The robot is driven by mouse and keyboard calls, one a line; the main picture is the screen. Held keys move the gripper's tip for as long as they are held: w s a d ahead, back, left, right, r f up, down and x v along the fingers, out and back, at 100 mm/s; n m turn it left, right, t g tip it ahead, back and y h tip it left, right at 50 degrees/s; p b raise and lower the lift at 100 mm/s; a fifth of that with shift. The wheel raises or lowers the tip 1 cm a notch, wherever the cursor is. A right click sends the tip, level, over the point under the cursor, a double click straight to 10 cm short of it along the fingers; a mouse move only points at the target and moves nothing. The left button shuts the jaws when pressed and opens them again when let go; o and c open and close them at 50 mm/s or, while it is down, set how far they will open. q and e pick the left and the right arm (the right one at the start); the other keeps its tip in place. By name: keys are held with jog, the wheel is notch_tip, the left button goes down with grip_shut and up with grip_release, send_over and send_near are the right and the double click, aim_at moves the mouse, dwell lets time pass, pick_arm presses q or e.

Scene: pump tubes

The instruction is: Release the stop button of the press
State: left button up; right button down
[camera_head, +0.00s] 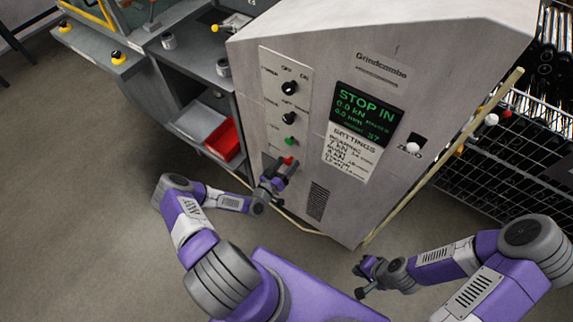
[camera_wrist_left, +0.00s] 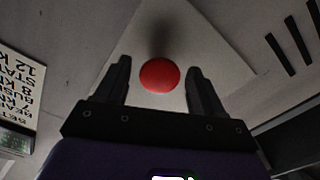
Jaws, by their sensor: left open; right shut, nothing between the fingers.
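The press (camera_head: 330,60) is a large grey cabinet with "Grindcombo" on its front. Its red stop button (camera_head: 288,160) is low on a light control strip, partly hidden by my left gripper (camera_head: 279,170). In the left wrist view the round red button (camera_wrist_left: 160,75) shows between the two spread fingers of the left gripper (camera_wrist_left: 160,80). The fingers are at either side of it; I cannot tell whether they touch it. A dark screen (camera_head: 366,110) reads "STOP IN" in green. My right gripper (camera_head: 361,280) is shut and empty, low in front of the press.
Two black knobs (camera_head: 289,88) and a green button (camera_head: 290,141) sit above the stop button. A white ZERO button (camera_head: 412,147) is to the right. A red bin (camera_head: 223,140) stands on a shelf to the left. A wire rack (camera_head: 510,180) is at the right. The floor at left is clear.

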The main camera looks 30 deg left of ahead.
pick_arm(q)
jog(key=shift+w, duration=0.2)
jog(key=shift+c, duration=0.4)
grip_shut()
jog(key=shift+s, duration=0.85)
jog(key=shift+o, duration=0.4)
grip_release()
jog(key=shift+s, duration=0.1)
jog(key=s, duration=0.7)
jog(key=shift+s+a, duration=0.25)
jog(key=shift+a, duration=0.1)
